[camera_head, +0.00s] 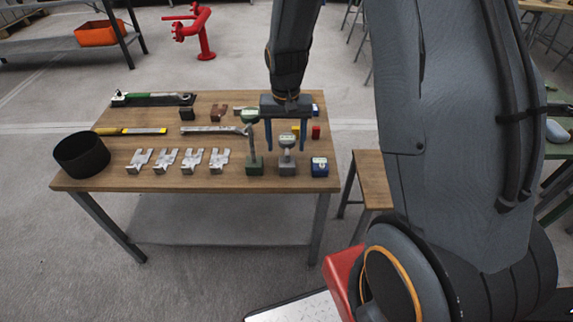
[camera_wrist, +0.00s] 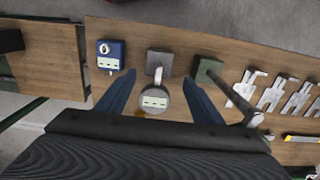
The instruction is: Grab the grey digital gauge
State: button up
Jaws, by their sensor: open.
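The grey digital gauge (camera_head: 287,142) has a round head with a pale display on a grey stem and a square grey base, standing upright on the wooden table near its front right. It also shows in the wrist view (camera_wrist: 155,100), display facing the camera. My gripper (camera_head: 287,148) is open and points down. In the wrist view its two blue fingers (camera_wrist: 162,80) lie one on each side of the gauge, with gaps. I cannot tell whether the fingers are level with the head. Nothing is held.
Several metal brackets (camera_head: 180,160), a black bowl (camera_head: 82,155) and tools share the table (camera_head: 215,180). A stool (camera_head: 370,180) stands right.

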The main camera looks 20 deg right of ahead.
aim_at(287, 160)
jog(key=f, duration=0.4)
jog(key=s+f+p, duration=0.1)
jog(key=shift+f, duration=0.4)
jog(key=shift+w+f, duration=0.15)
jog(key=shift+f, duration=0.5)
jog(key=c, duration=1.4)
grip_shut()
jog(key=shift+r, duration=0.1)
